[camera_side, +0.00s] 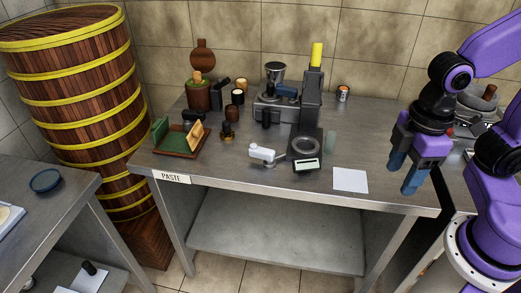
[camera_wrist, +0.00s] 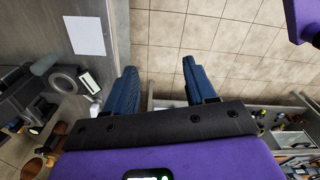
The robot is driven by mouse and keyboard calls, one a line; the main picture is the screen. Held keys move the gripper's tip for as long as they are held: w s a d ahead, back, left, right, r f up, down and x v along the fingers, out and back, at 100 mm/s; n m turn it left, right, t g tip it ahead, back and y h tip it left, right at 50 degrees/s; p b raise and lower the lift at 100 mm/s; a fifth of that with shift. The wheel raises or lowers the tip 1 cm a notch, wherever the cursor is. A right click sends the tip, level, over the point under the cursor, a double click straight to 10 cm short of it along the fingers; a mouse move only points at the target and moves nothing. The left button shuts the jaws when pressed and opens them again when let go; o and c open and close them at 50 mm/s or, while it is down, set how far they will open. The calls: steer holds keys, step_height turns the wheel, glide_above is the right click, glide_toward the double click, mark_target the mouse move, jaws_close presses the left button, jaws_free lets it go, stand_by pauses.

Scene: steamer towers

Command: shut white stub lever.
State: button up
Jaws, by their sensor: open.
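A small white fitting (camera_side: 263,153) with a short, stubby arm sits near the front edge of the steel table in the side view. It looks like the white stub lever, but its exact position is too small to tell. I cannot make it out clearly in the wrist view, where a gripper finger may hide it. My gripper (camera_side: 402,174) is open and empty, well to the right of the white fitting, by the table's right end. In the wrist view its two blue fingers (camera_wrist: 160,75) are spread apart with only tiled floor between them.
A grinder (camera_side: 311,100) and a dark ring-topped device with a pale display (camera_side: 306,164) stand right of the fitting. A white sheet (camera_side: 350,180) lies flat nearer my gripper. A green-and-wood tray (camera_side: 181,141) is at left. The table's front right is mostly clear.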

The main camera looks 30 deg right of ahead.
steer(key=w+a+r+m, duration=0.1)
steer(key=w+a+r, duration=0.1)
steer(key=w+a, duration=0.5)
steer(key=m, duration=0.4)
glide_above(260, 149)
step_height(260, 149, down, 3)
step_height(260, 149, down, 17)
steer(key=shift+w+r, duration=0.1)
steer(key=shift+c, duration=0.3)
steer(key=c, duration=0.9)
